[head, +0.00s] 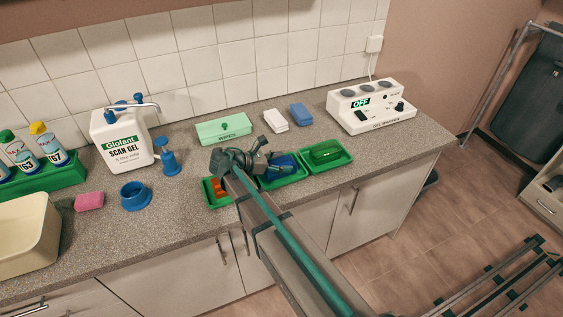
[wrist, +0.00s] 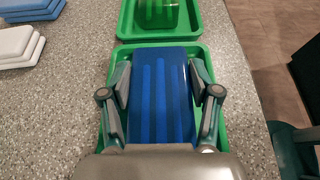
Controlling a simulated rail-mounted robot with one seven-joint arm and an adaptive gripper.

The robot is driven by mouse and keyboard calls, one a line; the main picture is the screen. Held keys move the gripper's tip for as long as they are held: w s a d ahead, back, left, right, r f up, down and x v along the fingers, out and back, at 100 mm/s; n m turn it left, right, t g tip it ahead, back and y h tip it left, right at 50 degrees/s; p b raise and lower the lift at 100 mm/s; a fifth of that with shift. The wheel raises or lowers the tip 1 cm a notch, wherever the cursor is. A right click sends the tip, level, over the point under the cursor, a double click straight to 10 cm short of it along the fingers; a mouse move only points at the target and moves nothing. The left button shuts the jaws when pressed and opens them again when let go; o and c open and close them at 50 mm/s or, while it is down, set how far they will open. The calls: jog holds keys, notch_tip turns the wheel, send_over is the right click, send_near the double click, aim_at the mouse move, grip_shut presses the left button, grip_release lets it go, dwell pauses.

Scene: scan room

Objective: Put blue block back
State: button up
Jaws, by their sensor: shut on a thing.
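The blue block (wrist: 161,100) is ribbed along its top and sits between my gripper's two fingers in the wrist view. My gripper (wrist: 163,84) is shut on it, one finger against each long side. The block is over or in the middle green tray (wrist: 122,55), whose rim shows around it. I cannot tell whether it touches the tray floor. In the head view my gripper (head: 268,160) is at the middle tray (head: 292,180) and partly hides the blue block (head: 289,163).
The right tray (head: 346,158) holds a green block (head: 325,152); the left tray (head: 209,201) holds an orange block (head: 215,187). Behind are a green box (head: 222,128), white pads (head: 275,120), blue pads (head: 301,113) and a gel warmer (head: 371,108). A blue ring-shaped holder (head: 135,197) stands left.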

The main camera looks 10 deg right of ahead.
jog(key=o, duration=1.4)
jog(key=shift+o, duration=0.2)
jog(key=b+v, duration=0.3)
jog(key=v, duration=0.7)
jog(key=shift+a+r, duration=0.1)
jog(key=shift+a, duration=0.15)
jog(key=shift+b+v, duration=0.4)
jog(key=shift+v, duration=0.35)
